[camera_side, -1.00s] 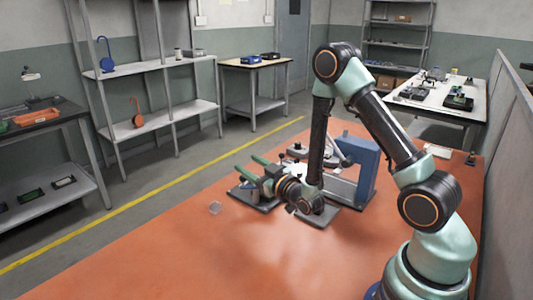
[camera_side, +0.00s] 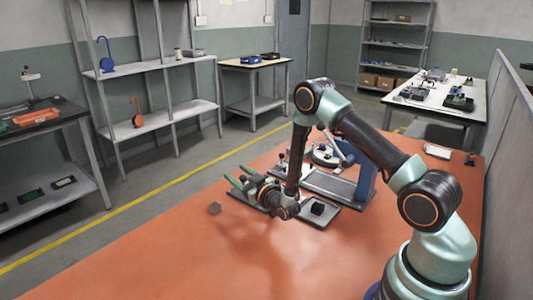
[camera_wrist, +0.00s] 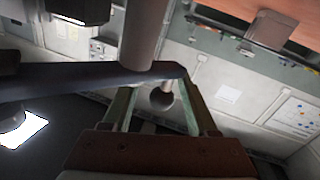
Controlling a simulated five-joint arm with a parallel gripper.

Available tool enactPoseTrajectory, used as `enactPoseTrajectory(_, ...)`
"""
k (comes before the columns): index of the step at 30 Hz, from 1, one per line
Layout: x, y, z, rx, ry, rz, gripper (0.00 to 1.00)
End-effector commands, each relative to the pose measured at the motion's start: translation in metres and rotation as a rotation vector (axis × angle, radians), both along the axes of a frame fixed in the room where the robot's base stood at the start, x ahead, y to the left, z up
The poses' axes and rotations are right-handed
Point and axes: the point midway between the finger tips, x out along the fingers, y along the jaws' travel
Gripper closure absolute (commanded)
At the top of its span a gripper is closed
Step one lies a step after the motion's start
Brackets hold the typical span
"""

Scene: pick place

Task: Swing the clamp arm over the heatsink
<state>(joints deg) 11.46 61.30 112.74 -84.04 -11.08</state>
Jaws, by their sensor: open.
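My gripper (camera_side: 239,177) is low at the left of the fixture plates in the side view, its two green fingers spread and pointing left. In the wrist view the open fingers (camera_wrist: 158,90) stand either side of a dark round knob (camera_wrist: 162,101). A dark bar, apparently the clamp arm (camera_wrist: 90,80), crosses in front of them; I cannot tell whether they touch. A black block, likely the heatsink (camera_side: 318,208), sits on a grey plate (camera_side: 328,219) right of my wrist. My wrist hides much of the clamp in the side view.
A blue stand (camera_side: 364,175) with a grey tray (camera_side: 331,185) is behind the plate. The bench front is clear. A grey partition (camera_side: 507,130) borders the right side.

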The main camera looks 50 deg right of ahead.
Motion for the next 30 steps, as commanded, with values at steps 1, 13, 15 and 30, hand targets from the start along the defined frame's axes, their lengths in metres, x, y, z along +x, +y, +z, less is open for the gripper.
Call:
enactPoseTrajectory(1,0.0026,-0.0009,0.0001,0.000,0.000,-0.001,0.41)
enactPoseTrajectory(13,0.0052,-0.0016,0.0002,0.000,0.000,-0.001,0.64)
enactPoseTrajectory(15,0.0051,-0.0017,0.0002,0.000,0.000,-0.001,0.91)
enactPoseTrajectory(30,0.0042,-0.0037,0.0007,0.000,-0.001,-0.005,1.00)
